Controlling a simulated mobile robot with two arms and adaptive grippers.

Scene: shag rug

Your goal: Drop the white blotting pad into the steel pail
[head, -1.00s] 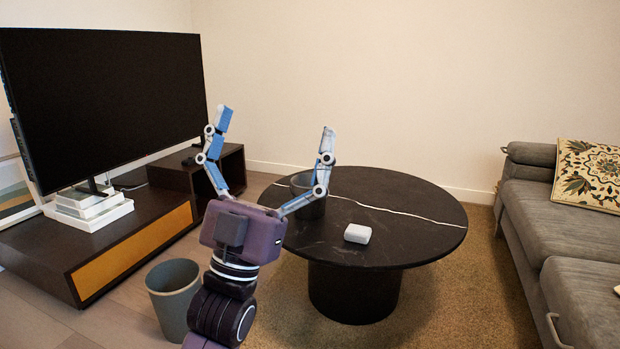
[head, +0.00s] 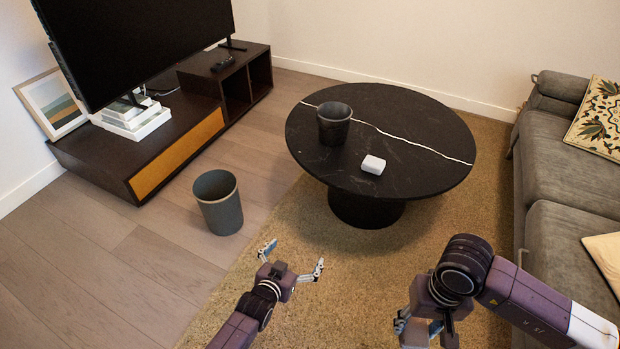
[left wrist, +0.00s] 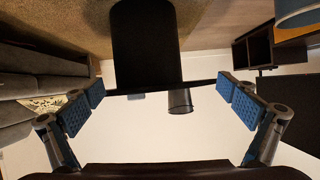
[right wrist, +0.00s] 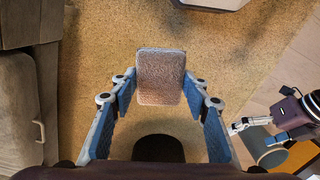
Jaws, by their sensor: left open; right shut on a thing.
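A small white pad (head: 373,165) with rounded corners lies on the round black table. Two pail-like vessels are in the head view: a dark, shiny one (head: 334,124) on the table, left of the pad, and a plain grey one (head: 219,204) on the floor. I cannot tell which is steel. My left gripper (head: 293,259) is open and empty, in front of the table. My right gripper (head: 418,328) points down over the rug. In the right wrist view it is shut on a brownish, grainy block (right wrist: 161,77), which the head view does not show.
The round black table (head: 430,175) stands on a tan rug. A grey sofa (head: 560,225) borders the right side. A low dark TV stand (head: 110,170) is at left. Wooden floor is free around the grey floor vessel, and rug is free before the table.

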